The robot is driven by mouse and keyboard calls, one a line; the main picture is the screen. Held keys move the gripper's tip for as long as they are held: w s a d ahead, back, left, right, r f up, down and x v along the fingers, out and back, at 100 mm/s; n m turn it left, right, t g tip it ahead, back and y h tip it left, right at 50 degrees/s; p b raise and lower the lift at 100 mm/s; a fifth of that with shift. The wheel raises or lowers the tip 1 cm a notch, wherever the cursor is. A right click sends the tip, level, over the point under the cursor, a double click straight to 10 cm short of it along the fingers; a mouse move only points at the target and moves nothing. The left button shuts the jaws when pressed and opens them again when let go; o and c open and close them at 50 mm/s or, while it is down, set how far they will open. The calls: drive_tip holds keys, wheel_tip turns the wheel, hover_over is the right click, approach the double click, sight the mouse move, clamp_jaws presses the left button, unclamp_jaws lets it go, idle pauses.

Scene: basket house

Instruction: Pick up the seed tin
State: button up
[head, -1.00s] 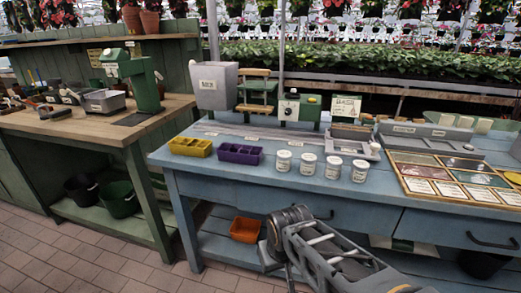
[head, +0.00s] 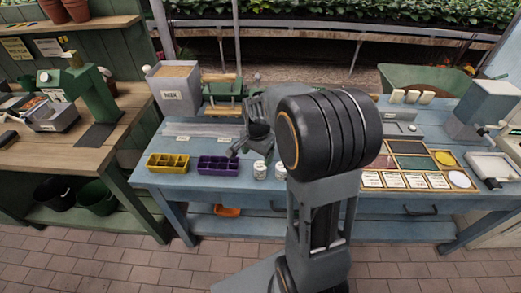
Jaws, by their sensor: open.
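Small white lidded tins with labels stand upright on the blue bench. Two show: a left tin (head: 260,170) and a right tin (head: 280,171). Their labels are too small to read, so I cannot tell which is the seed tin. My gripper (head: 248,151) is open, with its fingers just above and behind the left tin as seen here. Nothing shows between the fingers. My thick black arm joint and grey link cover the bench to the right of the tins, and any other tins there are hidden.
A yellow divided tray (head: 168,163) and a purple divided tray (head: 218,166) lie left of the tins. A grey bin (head: 175,90) stands behind them. A framed panel of coloured tiles (head: 418,165) lies to the right. The bench front edge (head: 180,184) is clear.

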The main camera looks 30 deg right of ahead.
sight(260, 165)
wheel_tip(260, 165, up, 3)
drive_tip(key=w+d+m+p, duration=0.2)
drive_tip(key=m+p, duration=0.1)
drive_tip(key=p, duration=0.1)
wheel_tip(260, 165, down, 14)
drive_tip(key=shift+w+d+r+p, duration=0.1)
drive_tip(key=shift+p, duration=0.75)
drive_tip(key=c, duration=1)
